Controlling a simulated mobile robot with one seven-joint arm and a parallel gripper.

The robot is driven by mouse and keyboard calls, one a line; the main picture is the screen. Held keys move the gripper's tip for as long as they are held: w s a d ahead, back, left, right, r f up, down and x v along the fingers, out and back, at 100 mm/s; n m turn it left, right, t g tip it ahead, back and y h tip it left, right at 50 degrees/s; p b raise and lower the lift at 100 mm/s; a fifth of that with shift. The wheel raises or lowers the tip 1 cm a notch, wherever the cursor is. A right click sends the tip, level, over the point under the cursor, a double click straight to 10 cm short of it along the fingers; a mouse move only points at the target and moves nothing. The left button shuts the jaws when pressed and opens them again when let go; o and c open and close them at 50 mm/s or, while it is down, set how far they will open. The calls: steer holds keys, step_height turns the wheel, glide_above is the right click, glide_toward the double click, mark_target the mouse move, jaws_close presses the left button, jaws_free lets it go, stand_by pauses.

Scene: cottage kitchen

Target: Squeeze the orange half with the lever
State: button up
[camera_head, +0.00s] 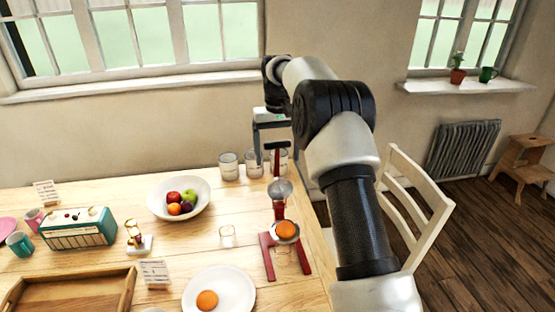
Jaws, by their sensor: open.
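The red lever juicer (269,257) stands on the table near its right end. An orange half (286,229) sits in its cup, with the metal press (280,188) raised above and apart from it. The red lever (277,162) points up and ends in a dark crosswise handle (276,145). My gripper (277,150) is open, its fingers pointing down on either side of the handle in the picture. I cannot tell whether they touch it or how far apart in depth they are. Another orange half (207,300) lies on a white plate (238,288).
Several jars (229,166) stand behind the juicer. A small glass (227,237) and a fruit bowl (160,207) are to its left. A card (155,272), wooden tray (75,294) and teal radio (78,231) stand farther left. A white chair (418,205) is on the right.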

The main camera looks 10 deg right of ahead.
steer(key=shift+f, duration=0.6)
